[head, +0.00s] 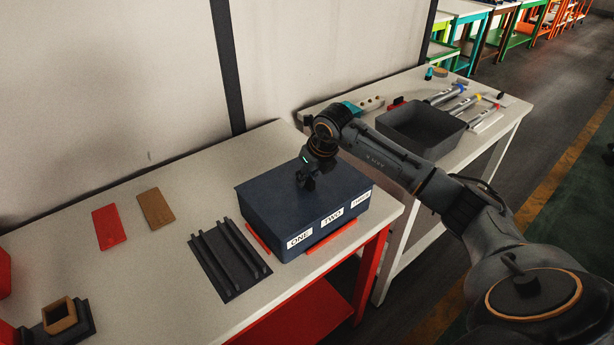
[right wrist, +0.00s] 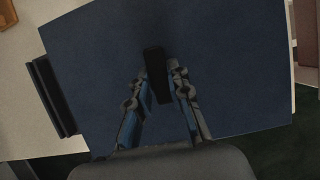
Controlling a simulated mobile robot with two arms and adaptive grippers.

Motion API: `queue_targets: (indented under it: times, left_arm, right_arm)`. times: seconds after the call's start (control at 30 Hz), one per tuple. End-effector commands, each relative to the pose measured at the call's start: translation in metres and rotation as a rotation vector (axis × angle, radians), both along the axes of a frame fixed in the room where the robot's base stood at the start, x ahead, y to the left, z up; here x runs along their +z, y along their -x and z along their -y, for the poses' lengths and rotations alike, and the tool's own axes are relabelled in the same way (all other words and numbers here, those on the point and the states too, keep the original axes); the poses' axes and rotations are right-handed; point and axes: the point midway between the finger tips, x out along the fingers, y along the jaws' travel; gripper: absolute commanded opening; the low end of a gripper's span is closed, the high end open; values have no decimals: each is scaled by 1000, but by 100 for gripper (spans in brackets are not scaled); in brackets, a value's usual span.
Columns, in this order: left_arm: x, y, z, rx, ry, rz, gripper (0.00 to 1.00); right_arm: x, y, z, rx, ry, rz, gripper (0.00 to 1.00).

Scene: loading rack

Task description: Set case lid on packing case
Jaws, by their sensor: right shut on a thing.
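The dark blue packing case (head: 318,240) stands on the near table, with labels ONE, TWO and THREE on its front. The case lid (head: 263,190) is a flat dark blue panel over the top of the case; I cannot tell whether it rests fully on the rim. My right gripper (head: 308,184) is above the lid, shut on its dark handle. In the right wrist view the lid (right wrist: 95,60) fills most of the picture, and the handle (right wrist: 154,65) stands between the fingers of my right gripper (right wrist: 165,88). The inside of the case is hidden. My left gripper is not in view.
Red strips (head: 332,237) edge the case on the table (head: 150,260). A dark ribbed rack (head: 229,262) lies left of it, with red (head: 109,227) and brown (head: 156,208) plates beyond. A grey bin (head: 415,138) and several tools stand on the far table.

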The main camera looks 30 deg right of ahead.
Motion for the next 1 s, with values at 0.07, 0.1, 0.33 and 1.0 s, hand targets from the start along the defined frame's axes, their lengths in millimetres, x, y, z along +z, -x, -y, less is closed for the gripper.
queue_targets:
  times: [0.07, 0.1, 0.33, 1.0]
  left_arm:
    - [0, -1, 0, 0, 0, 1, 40]
    - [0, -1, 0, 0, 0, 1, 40]
    - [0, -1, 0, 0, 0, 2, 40]
    - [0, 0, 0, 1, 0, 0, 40]
  right_arm:
    - [1, 0, 0, 0, 0, 2, 0]
    - [1, 0, 0, 0, 0, 2, 24]
    - [1, 0, 0, 1, 1, 1, 45]
    - [78, 31, 4, 0, 4, 5, 45]
